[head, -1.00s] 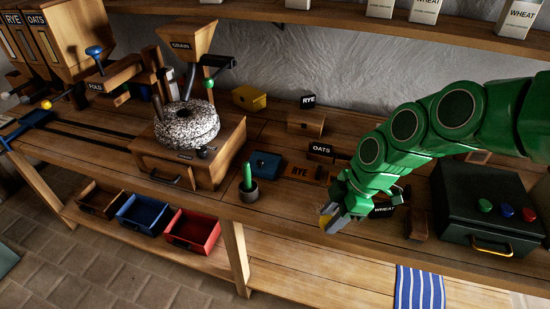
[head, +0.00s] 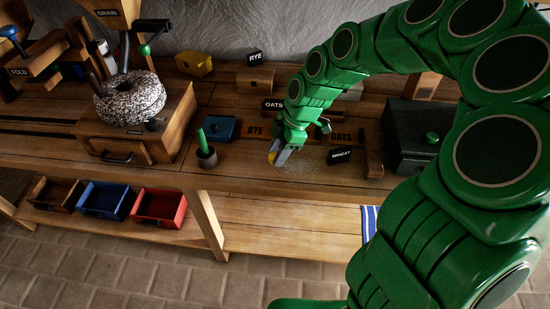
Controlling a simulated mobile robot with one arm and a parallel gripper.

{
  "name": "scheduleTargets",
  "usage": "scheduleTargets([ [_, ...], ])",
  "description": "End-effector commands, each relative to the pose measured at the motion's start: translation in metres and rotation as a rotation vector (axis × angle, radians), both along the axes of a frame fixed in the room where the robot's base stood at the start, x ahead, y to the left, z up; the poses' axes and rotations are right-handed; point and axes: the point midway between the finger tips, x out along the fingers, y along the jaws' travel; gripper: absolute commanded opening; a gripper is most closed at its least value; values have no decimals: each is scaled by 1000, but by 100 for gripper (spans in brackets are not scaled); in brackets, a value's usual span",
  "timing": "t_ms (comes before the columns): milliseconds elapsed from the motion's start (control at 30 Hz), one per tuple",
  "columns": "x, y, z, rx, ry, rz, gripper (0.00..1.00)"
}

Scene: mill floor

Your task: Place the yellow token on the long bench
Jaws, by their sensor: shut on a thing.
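My gripper (head: 279,152) is shut on the yellow token (head: 272,157), which shows as a small yellow edge at the fingertips. The fingers point down, close over or at the top of the long wooden bench (head: 235,178). I cannot tell whether the token touches the bench. The fingers hide part of the token. The gripper is in front of the wooden strips marked RYE and OATS, to the right of a small dark pot with a green handle (head: 206,152).
A stone grain mill (head: 130,98) stands at left. A blue box (head: 222,129) lies left of my gripper. A WHEAT label (head: 340,156), a wooden block (head: 373,158) and a dark green case (head: 415,140) are to the right. Bare bench top lies in front. Drawers (head: 160,207) sit on the lower shelf.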

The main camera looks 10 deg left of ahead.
Motion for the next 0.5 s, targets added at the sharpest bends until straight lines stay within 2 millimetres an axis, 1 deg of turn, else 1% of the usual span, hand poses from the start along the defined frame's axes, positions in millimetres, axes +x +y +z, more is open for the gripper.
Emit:
scheduleTargets([
  [100,9,4,-13,-1,2,-1,5],
  [200,17,6,-21,-1,-1,-2,5],
  [300,22,8,-26,1,-2,-2,5],
  [500,25,10,-30,1,-2,-2,5],
])
